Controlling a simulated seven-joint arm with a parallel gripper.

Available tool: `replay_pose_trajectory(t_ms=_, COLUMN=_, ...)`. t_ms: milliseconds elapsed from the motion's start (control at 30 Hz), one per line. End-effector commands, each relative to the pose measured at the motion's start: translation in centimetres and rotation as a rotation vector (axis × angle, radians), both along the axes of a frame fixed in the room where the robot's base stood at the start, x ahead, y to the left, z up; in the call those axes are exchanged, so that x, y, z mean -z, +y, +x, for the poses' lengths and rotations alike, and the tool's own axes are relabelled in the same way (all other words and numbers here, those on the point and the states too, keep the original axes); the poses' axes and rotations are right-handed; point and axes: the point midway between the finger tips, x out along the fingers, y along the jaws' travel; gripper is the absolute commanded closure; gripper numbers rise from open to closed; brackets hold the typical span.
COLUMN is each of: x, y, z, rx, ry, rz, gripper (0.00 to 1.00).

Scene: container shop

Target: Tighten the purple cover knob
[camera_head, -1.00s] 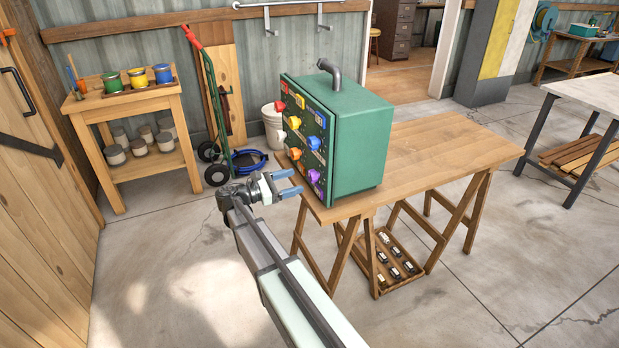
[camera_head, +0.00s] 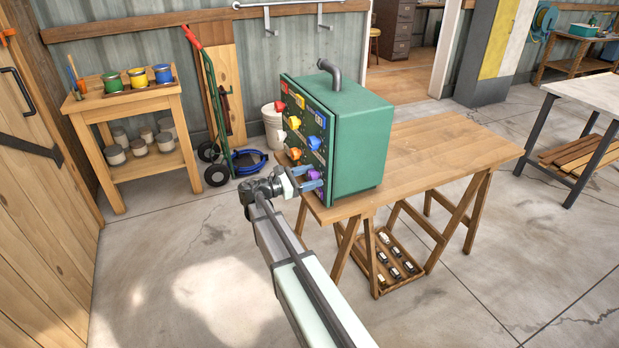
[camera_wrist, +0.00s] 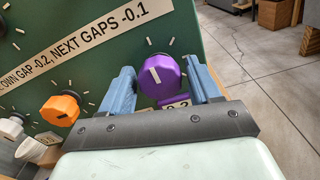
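The purple cover knob (camera_wrist: 161,76) is on the lower right of the green box's panel (camera_head: 360,150). In the head view it is partly hidden behind my gripper (camera_head: 312,180). In the wrist view my gripper (camera_wrist: 162,90) has its two blue fingers apart, one on each side of the knob. There is a gap at the right finger and a narrower one at the left. The knob has a pale line on its face, and tick marks surround it. A small label below it is partly covered.
An orange knob (camera_wrist: 60,110) and a white knob (camera_wrist: 11,129) are left of the purple one in the wrist view. Other coloured knobs cover the panel. The box stands on a wooden trestle table (camera_head: 450,150). Floor is clear left of the table.

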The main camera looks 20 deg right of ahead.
Motion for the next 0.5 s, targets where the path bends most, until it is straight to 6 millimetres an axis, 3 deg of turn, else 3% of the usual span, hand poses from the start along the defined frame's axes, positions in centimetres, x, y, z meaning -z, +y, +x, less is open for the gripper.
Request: replay_pose_trajectory(t_ms=500, x=0.00, y=0.02, z=0.00, rx=0.000, ry=0.000, rz=0.000, gripper=0.84)
